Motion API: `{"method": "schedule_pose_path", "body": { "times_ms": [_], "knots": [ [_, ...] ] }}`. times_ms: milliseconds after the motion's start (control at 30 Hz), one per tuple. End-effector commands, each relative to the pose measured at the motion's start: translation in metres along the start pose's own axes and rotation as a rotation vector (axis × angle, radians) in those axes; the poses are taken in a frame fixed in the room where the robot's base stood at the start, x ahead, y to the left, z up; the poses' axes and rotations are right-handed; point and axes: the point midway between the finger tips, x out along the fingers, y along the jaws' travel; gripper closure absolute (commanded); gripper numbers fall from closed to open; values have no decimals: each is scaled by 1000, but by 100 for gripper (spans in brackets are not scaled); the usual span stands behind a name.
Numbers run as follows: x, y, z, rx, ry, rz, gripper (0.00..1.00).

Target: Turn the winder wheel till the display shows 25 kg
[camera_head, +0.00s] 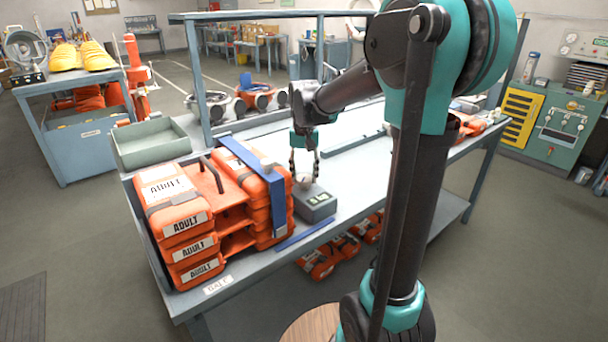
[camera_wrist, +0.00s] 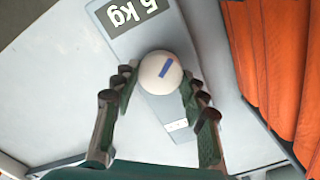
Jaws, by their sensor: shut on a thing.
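The winder wheel (camera_wrist: 159,72) is a round pale knob with a blue mark on top. It sits on a small grey box (camera_head: 318,207) on the bench, and it also shows in the head view (camera_head: 304,183). The display (camera_wrist: 133,14) is on that box and appears upside down in the wrist view. It reads like 5 kg, though its upper edge is close to the frame edge. My gripper (camera_wrist: 157,82) points down at the wheel with a finger on either side, shut on it; it also shows in the head view (camera_head: 304,172).
Orange ADULT sets (camera_head: 182,217) stand stacked left of the box, with a blue bar (camera_head: 262,180) across one stack. A blue strip (camera_head: 305,233) lies before the box. A green tray (camera_head: 150,145) stands at the bench's back left. The bench right of the box looks clear.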

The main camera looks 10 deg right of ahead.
Motion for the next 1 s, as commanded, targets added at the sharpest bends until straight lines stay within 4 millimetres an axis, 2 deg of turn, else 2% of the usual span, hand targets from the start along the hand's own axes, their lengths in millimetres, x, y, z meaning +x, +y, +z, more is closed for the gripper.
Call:
{"method": "schedule_pose_path", "body": {
  "times_ms": [567,600,700,733,1000],
  "knots": [
    [0,0,0,28,1,0,86],
    [0,0,0,28,1,0,52],
    [0,0,0,28,1,0,40],
    [0,0,0,28,1,0,36],
    [0,0,0,28,0,0,36]
  ]
}}
